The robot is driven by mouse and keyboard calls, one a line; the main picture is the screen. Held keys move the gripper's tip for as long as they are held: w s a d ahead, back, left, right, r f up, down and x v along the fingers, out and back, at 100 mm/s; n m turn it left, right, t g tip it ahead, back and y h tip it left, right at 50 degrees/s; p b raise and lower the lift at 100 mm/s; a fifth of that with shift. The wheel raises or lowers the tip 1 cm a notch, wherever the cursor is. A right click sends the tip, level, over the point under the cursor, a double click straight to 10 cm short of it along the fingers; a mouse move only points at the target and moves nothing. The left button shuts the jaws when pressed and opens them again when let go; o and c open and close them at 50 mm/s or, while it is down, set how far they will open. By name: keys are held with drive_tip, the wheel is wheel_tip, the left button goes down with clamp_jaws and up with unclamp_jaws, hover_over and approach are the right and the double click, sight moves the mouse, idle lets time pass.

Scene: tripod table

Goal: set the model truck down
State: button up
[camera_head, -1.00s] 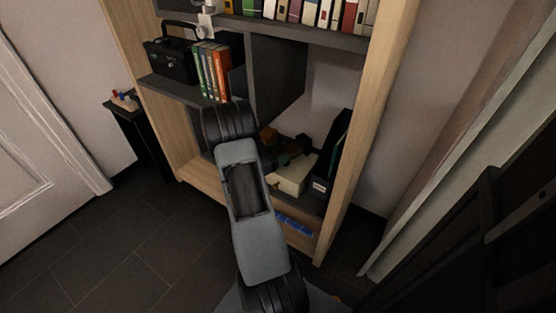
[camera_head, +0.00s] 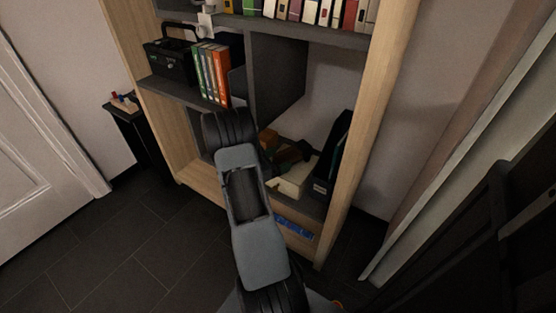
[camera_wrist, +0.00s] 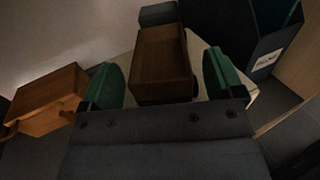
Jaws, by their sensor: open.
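The model truck, with a brown open wooden bed (camera_wrist: 162,65) and a dark cab, sits between my gripper's two green fingertips (camera_wrist: 162,82) in the wrist view. My gripper is open, with a gap on each side of the truck. The truck appears to rest on a pale, flat-topped object (camera_wrist: 203,42), though its contact underneath is hidden. In the head view this pale object (camera_head: 292,186) is in the lower right shelf compartment. My gripper and the truck are small and dark there, partly behind my arm.
An orange-brown wooden object (camera_wrist: 45,95) is left of my gripper. A dark file holder (camera_wrist: 245,35) stands close on the right, also seen in the head view (camera_head: 332,160). The shelf's wooden side (camera_head: 362,140) and grey divider (camera_head: 275,75) bound the compartment.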

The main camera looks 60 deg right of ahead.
drive_tip(key=shift+r, duration=0.1)
drive_tip(key=shift+w+a+r, duration=0.1)
drive_tip(key=shift+r, duration=0.05)
drive_tip(key=p+v, duration=0.4)
drive_tip(key=v, duration=0.8)
drive_tip(key=s+a+r+m+t+y, duration=0.1)
drive_tip(key=a+r+m+t+y, duration=0.2)
drive_tip(key=a, duration=0.6)
drive_tip(key=s+a+r+m+t+y, duration=0.2)
drive_tip(key=a+r+m+t+y, duration=0.1)
drive_tip(key=a+r+m+y, duration=0.3)
drive_tip(key=s+a+r+m+t+y, duration=0.1)
drive_tip(key=a+r+m+t+y, duration=0.2)
drive_tip(key=a+y, duration=0.4)
drive_tip(key=a+r+m, duration=0.1)
drive_tip(key=a+r, duration=0.1)
drive_tip(key=a, duration=0.5)
drive_tip(key=shift+s+a+r+t+y, duration=0.2)
drive_tip(key=shift+s+a+t+y, duration=0.1)
drive_tip(key=shift+s+t, duration=0.1)
